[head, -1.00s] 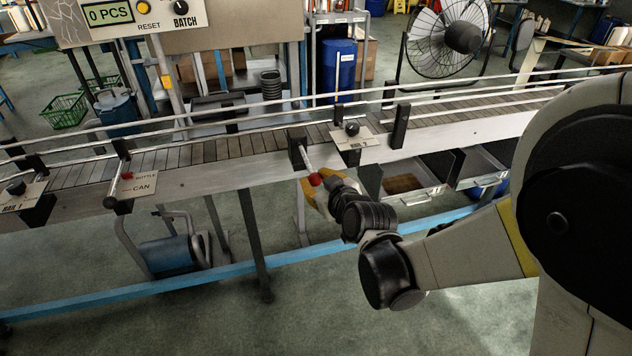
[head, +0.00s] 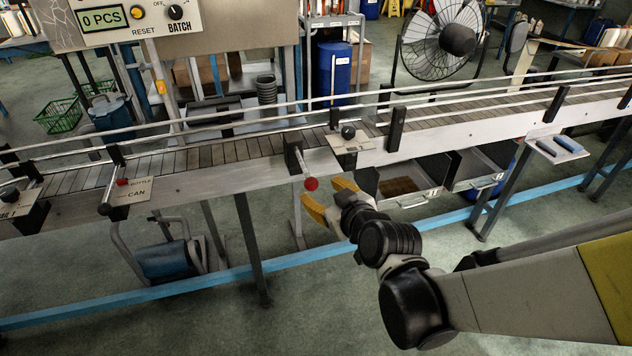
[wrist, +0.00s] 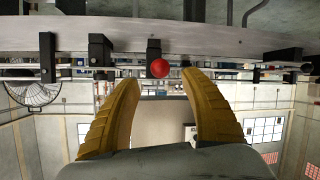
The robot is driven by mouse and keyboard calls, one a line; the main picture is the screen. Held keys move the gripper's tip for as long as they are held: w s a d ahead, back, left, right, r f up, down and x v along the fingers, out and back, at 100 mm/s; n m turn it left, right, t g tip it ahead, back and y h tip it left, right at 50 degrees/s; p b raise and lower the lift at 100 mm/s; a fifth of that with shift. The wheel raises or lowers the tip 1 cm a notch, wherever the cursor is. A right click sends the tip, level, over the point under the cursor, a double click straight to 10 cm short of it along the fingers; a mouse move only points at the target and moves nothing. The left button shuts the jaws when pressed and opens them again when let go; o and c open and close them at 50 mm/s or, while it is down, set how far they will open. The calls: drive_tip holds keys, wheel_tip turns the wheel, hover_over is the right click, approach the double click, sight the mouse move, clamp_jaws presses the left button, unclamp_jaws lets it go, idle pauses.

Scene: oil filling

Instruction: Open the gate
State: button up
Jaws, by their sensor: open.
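A lever with a red ball knob (head: 311,183) sticks out from a dark bracket on the near side of the conveyor. I take it for the gate's handle, but no label confirms this. The knob also shows in the wrist view (wrist: 160,68), centred ahead of the gap between my fingertips. My gripper (head: 323,194) is open and empty, its yellow fingers spread just below and right of the knob. In the wrist view, my gripper (wrist: 160,80) has one finger on each side of the gap. Whether either finger touches the knob cannot be told.
The conveyor (head: 230,180) runs across the view with guide rails. A plate with a black knob (head: 348,132) sits right of the lever. A BOTTLE/CAN selector (head: 124,190) is at left. Open drawers (head: 410,190) hang beneath the belt, right of my gripper. A blue floor-level beam crosses below.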

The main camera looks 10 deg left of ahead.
drive_tip(key=v, duration=0.5)
drive_tip(key=shift+d, duration=0.1)
drive_tip(key=s+d+m+g+h, duration=0.2)
drive_tip(key=s+d+m+h, duration=0.2)
drive_tip(key=d, duration=1)
drive_tip(key=s+d+m+g+h, duration=0.1)
drive_tip(key=s+d+m+h, duration=0.3)
drive_tip(key=s+d, duration=0.5)
drive_tip(key=d+r+m, duration=0.1)
drive_tip(key=d+m, duration=0.1)
drive_tip(key=d, duration=0.3)
drive_tip(key=shift+s+d+g, duration=0.2)
drive_tip(key=shift+d+g, duration=0.1)
drive_tip(key=shift+g, duration=0.1)
